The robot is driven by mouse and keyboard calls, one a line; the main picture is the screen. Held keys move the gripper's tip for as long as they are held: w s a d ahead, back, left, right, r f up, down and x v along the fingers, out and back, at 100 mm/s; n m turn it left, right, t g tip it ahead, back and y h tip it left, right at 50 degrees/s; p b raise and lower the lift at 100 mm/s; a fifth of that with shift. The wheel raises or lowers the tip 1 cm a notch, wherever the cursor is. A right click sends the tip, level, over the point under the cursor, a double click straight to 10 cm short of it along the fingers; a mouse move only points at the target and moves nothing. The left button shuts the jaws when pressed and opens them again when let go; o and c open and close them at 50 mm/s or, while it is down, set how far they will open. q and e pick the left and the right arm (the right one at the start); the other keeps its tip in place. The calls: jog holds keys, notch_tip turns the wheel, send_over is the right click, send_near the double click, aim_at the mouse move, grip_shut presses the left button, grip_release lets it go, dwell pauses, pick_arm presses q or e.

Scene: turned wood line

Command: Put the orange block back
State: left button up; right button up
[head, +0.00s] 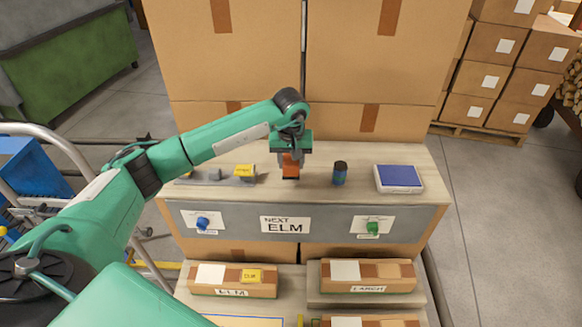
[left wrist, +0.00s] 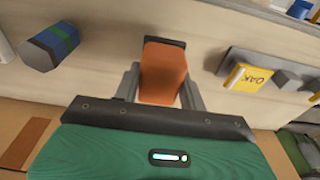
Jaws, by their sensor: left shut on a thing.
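The orange block (head: 291,165) has a dark far end and is held between the fingers of my left gripper (head: 291,155), above the middle of the wooden bench top. In the left wrist view the orange block (left wrist: 163,72) sits between the two grey fingers, with the gripper (left wrist: 160,90) shut on it. I cannot tell whether its dark end touches the bench. To its left is a grey rack (head: 208,179) holding a yellow block (head: 244,170); the yellow block (left wrist: 248,78) reads OAK in the wrist view. My right gripper is not in view.
The bench front (head: 330,222) has a blue knob, a green knob and a NEXT ELM sign. Boxes marked ELM (head: 232,292) and LARCH (head: 368,289) lie below. Cartons rise behind.

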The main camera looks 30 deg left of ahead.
aim_at(291, 171)
pick_arm(q)
notch_tip(291, 171, down, 3)
jog(key=shift+f+p, duration=0.1)
jog(key=shift+p, duration=0.5)
jog(key=shift+f, duration=0.25)
jog(key=shift+f, duration=0.1)
jog(key=shift+f+b, duration=0.15)
jog(key=shift+b, duration=0.15)
jog(key=o, duration=0.9)
